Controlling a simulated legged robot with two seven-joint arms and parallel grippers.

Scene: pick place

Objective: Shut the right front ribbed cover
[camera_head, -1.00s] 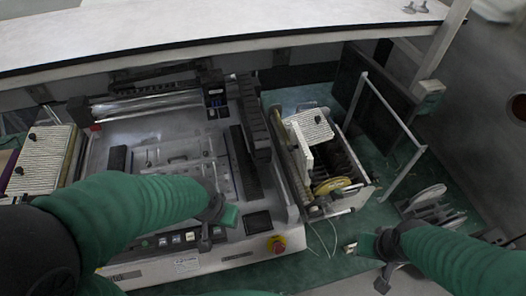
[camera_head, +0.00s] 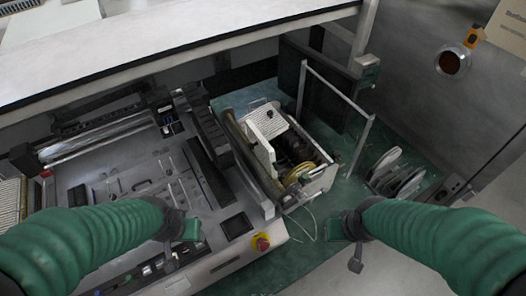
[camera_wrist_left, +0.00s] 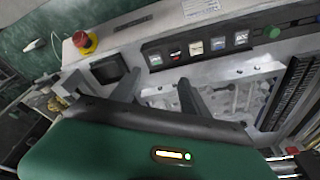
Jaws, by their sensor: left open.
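The ribbed cover on the right is a pale ribbed panel (camera_head: 267,124) on the reel box (camera_head: 318,178) right of the machine. It is raised at the back of the box, with a white upright plate (camera_head: 263,158) in front of it. Yellow reels show inside the open box. My left gripper (camera_head: 184,232) is over the front of the machine, left of the box, and its open, empty fingers show in the left wrist view (camera_wrist_left: 157,92). My right gripper (camera_head: 345,229) is over the green floor, right of and nearer than the box, apart from it; its fingers are unclear.
The grey machine (camera_head: 130,187) fills the left, with a red emergency knob (camera_head: 262,243) at its front right corner. A metal frame (camera_head: 345,98) and a rack of discs (camera_head: 396,172) stand right of the box. Green floor (camera_head: 300,237) is clear in front.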

